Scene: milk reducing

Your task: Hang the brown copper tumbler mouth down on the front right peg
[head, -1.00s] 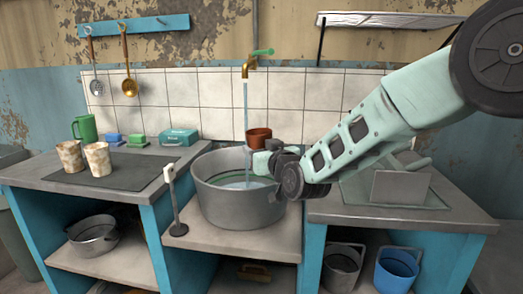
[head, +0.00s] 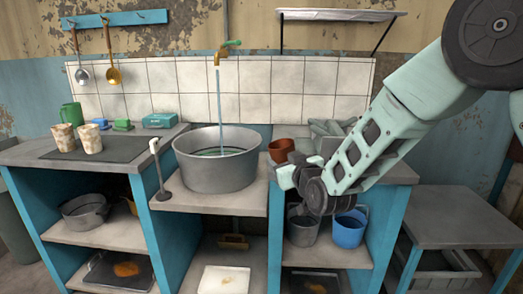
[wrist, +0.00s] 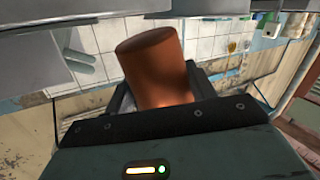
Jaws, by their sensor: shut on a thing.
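The brown copper tumbler (head: 281,150) is held in my gripper (head: 287,172), right of the big metal pot. In the head view it appears mouth up and slightly tilted. In the wrist view the tumbler (wrist: 152,65) stands out beyond the fingers, with its closed end in view. My gripper (wrist: 160,97) is shut on it, one finger on each side. A greyish-green rack-like thing (head: 326,128) shows behind my arm on the right counter. My arm hides much of it, and I cannot make out the front right peg.
The metal pot (head: 217,172) stands under a running tap (head: 220,57). Two mottled cups (head: 90,138) stand on the left counter. A wall shelf (head: 340,15) is above right. A grey bucket (head: 302,228) and a blue bucket (head: 349,229) stand below the right counter.

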